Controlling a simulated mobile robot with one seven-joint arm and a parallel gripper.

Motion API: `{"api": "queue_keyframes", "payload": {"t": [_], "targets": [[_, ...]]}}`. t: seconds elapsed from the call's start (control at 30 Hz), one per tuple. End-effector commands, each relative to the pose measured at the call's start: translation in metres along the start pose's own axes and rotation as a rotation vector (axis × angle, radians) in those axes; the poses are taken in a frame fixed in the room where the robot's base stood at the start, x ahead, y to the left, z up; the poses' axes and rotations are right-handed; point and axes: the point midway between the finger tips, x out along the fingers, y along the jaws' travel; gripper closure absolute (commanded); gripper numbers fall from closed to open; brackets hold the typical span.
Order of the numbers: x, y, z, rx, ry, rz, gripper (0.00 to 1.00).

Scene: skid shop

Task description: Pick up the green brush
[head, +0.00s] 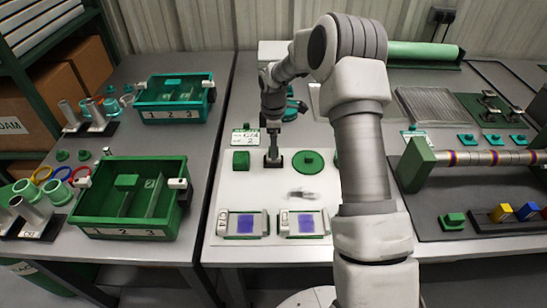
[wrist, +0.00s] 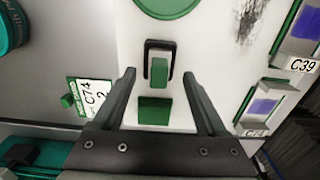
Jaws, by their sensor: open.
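In the wrist view a green upright piece (wrist: 160,73), which I take for the green brush, stands with a black U-shaped frame around its far end. My gripper (wrist: 158,76) is open, one finger on each side of this piece, with gaps on both sides. A green square block (wrist: 154,110) lies nearer the palm; it also shows in the head view (head: 241,160). In the head view my gripper (head: 273,152) points down over the white board, and largely hides the piece below it. I cannot tell the height left between them.
A green disc (head: 308,162) lies close by on the white board (head: 250,195). A dark smudge (wrist: 249,20) and two framed purple cards (head: 245,224) are nearer the front. A small sign (head: 245,136) stands behind the block. Green bins (head: 130,195) stand on the left table.

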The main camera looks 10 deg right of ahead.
Motion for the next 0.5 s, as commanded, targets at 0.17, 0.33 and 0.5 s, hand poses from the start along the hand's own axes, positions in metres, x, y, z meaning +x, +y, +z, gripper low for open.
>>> {"api": "queue_keyframes", "payload": {"t": [0.17, 0.33, 0.5], "targets": [[0.029, 0.001, -0.001, 0.0, 0.0, -0.002, 0.25], [0.033, 0.001, -0.001, 0.0, 0.0, 0.001, 0.25], [0.033, 0.001, -0.001, 0.0, 0.0, 0.001, 0.39]]}}
